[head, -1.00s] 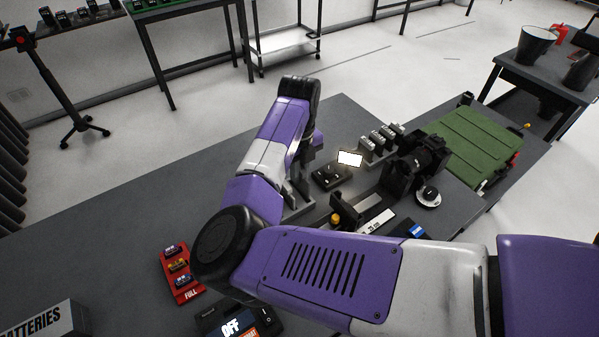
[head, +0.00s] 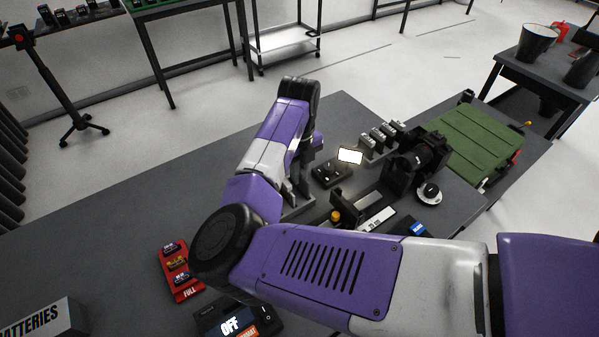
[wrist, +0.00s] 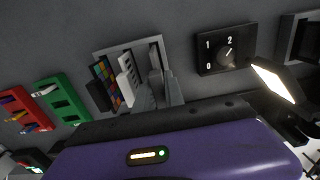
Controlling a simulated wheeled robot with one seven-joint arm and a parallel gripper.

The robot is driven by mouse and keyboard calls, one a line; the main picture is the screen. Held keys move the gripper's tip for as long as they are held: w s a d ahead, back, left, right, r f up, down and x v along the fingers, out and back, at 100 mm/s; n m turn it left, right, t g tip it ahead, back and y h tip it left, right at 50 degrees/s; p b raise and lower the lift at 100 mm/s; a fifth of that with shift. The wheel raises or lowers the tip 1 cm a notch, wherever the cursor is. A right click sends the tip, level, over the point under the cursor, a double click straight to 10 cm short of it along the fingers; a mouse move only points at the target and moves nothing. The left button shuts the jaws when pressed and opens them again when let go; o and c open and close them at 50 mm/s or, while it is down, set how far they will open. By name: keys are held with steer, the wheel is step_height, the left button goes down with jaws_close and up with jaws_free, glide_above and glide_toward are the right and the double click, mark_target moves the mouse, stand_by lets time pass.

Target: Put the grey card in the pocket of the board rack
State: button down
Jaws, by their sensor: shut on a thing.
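The board rack (wrist: 98,57) is a light grey frame on the dark table in the wrist view. A colour-chequered board (wrist: 105,82) and a white board (wrist: 127,80) stand in it at its left and middle. My gripper (wrist: 164,90) is at the rack's right part, its grey fingers pointing down into it. It is shut on the grey card, which I cannot clearly tell apart from the fingers and rack. In the head view my gripper (head: 304,168) is just above the rack (head: 297,198), partly behind my arm. How deep the card sits in the pocket is hidden.
A black dial box (wrist: 226,50) and a lit panel (wrist: 273,82) stand right of the rack. A green holder (wrist: 63,101) and a red one (wrist: 22,110) are at the left. In the head view, a black camera-like device (head: 415,160) stands farther right. The table's left is mostly clear.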

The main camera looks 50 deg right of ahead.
steer(key=shift+f+b, duration=0.65)
steer(key=shift+f, duration=0.4)
steer(key=c, duration=1.3)
jaws_free()
steer(key=shift+c, duration=0.2)
steer(key=shift+r, duration=0.15)
step_height(320, 180, up, 8)
steer(key=shift+f+b, duration=0.2)
steer(key=shift+b, duration=0.45)
